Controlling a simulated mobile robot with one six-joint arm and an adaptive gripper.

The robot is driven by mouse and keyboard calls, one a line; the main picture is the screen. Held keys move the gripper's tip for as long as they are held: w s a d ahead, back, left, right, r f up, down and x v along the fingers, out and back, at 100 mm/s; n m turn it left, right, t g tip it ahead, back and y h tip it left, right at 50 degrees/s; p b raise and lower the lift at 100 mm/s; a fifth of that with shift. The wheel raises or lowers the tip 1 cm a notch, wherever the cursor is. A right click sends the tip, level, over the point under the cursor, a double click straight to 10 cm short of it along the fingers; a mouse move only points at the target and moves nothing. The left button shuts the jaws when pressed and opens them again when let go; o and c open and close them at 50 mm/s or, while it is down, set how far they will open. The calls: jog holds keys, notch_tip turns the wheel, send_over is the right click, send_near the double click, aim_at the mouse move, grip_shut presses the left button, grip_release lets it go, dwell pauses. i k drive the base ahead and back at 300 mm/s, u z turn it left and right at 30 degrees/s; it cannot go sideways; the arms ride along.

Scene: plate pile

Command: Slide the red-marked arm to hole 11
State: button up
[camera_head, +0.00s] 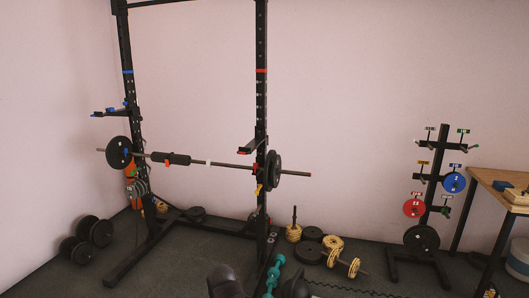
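The rack's right upright (261,105) is black, with a red band near its top and a row of holes. A short black arm (247,147) with a small reddish mark sits on it at about mid height and points left. The hole numbers are too small to read. A barbell (225,165) with black plates crosses the rack just below this arm. My gripper cannot be made out. Dark rounded shapes at the bottom edge may be parts of my own arm.
The left upright (128,90) has a blue band and a similar arm (112,112). Dumbbells (88,238) lie at left. Loose plates (310,251) and a wooden-looking dumbbell (344,262) lie right of the rack. A plate tree (433,200) and a table (500,178) stand at right.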

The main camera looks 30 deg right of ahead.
aim_at(260, 141)
jog(key=z, duration=0.55)
jog(key=k, duration=0.95)
jog(key=u, duration=0.1)
jog(key=i, duration=0.9)
jog(key=z, duration=0.05)
